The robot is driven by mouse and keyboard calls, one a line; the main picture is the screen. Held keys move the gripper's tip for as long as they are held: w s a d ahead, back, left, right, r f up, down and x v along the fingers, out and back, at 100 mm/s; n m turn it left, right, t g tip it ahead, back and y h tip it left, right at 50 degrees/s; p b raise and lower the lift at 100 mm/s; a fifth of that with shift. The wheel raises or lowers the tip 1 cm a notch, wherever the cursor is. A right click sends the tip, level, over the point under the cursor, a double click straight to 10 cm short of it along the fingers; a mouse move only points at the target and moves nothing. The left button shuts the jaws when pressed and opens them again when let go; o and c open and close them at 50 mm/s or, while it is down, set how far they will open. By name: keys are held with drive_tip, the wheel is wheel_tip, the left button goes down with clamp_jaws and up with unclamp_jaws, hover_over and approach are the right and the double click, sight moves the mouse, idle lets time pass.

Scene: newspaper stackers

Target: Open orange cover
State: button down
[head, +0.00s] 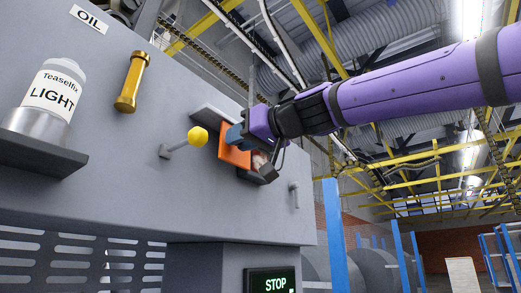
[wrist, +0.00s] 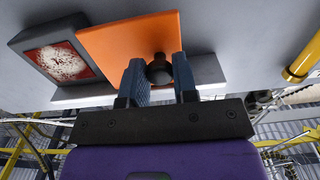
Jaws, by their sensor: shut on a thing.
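The orange cover (head: 228,150) is a flat square plate on the grey machine wall. In the wrist view the orange cover (wrist: 125,42) has a round black knob (wrist: 159,70) near its edge. My gripper (wrist: 158,74) has one blue finger on each side of this knob and is shut on it. In the head view my gripper (head: 238,136) reaches the cover from the right and hides part of it. A dark frame with a red, white-splattered panel (wrist: 62,62) shows uncovered beside the cover.
A yellow knob on a stem (head: 197,137) sticks out left of the cover. Further left are a gold handle (head: 130,82) and an oil bottle (head: 53,92) on a shelf. A small grey handle (head: 294,194) is to the right. A STOP display (head: 271,281) is below.

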drive_tip(key=shift+s+a, duration=0.75)
drive_tip(key=shift+s, duration=0.25)
drive_tip(key=c, duration=0.9)
unclamp_jaws()
drive_tip(key=shift+d, duration=0.1)
drive_tip(key=v, duration=1)
drive_tip(key=shift+s+d, duration=0.25)
